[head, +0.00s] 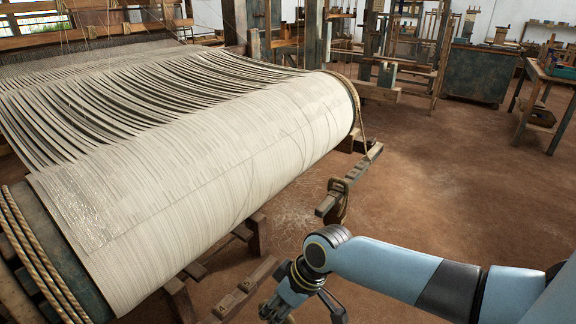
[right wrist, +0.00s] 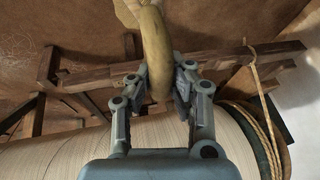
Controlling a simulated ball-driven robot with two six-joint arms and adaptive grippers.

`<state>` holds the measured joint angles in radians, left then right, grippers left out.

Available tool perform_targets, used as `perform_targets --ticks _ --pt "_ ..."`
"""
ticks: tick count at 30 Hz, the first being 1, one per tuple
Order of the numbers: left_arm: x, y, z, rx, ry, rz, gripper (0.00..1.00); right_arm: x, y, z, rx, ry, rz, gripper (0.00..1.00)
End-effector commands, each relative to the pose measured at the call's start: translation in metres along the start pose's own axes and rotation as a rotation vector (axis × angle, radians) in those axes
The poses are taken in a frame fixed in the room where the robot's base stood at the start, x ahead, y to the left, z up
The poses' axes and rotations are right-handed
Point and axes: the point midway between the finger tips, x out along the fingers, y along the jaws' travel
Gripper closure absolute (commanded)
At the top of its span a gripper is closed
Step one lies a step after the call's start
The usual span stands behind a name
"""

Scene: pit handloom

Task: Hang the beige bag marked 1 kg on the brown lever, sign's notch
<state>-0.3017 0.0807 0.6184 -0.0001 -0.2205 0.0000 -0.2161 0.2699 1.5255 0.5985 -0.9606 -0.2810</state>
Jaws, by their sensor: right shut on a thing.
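My right gripper (head: 302,306) is low in the head view, in front of the loom; its fingertips are near the bottom edge. In the right wrist view the right gripper (right wrist: 163,84) is shut on the thick beige loop of the bag (right wrist: 155,45). The bag's body (right wrist: 126,12) is cut off at the top edge, and no 1 kg mark shows. A brown wooden lever (right wrist: 222,59) crosses behind the loop; I cannot tell whether they touch. In the head view a lever (head: 366,164) lies below the beam's roped end. My left gripper is out of view.
The loom's warp beam (head: 230,150) fills the left and centre. A rope (head: 359,108) runs from its end to the lever, also seen in the wrist view (right wrist: 254,66). Open floor (head: 440,175) lies right.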

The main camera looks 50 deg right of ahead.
Motion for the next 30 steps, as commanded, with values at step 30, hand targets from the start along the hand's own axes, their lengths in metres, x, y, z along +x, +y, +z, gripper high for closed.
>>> perform_targets --ticks 30 --pt "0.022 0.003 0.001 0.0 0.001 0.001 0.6 0.031 0.033 -0.023 0.012 0.012 0.03 1.0"
